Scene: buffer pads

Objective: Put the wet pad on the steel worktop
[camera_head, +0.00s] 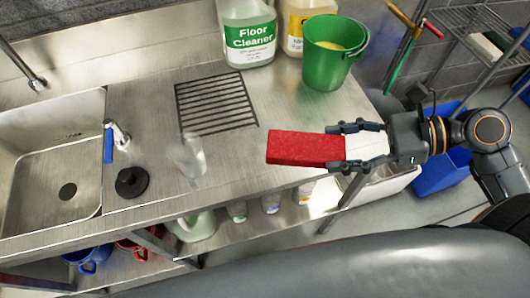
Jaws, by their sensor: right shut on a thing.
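A red rectangular pad (304,148) is held between the fingers of my right gripper (352,146), which comes in from the right. The gripper is shut on the pad's right end. The pad shows over the front part of the steel worktop (225,165); I cannot tell whether it touches the surface or hangs above it. Whether the pad is wet cannot be told. My left gripper is not in view.
A black drain grid (215,104) lies behind the pad. A green bucket (333,55) and a floor cleaner bottle (248,35) stand at the back. A clear bottle (188,155), a black round object (132,182) and the sink (50,170) are left. Blue bins (440,172) stand right.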

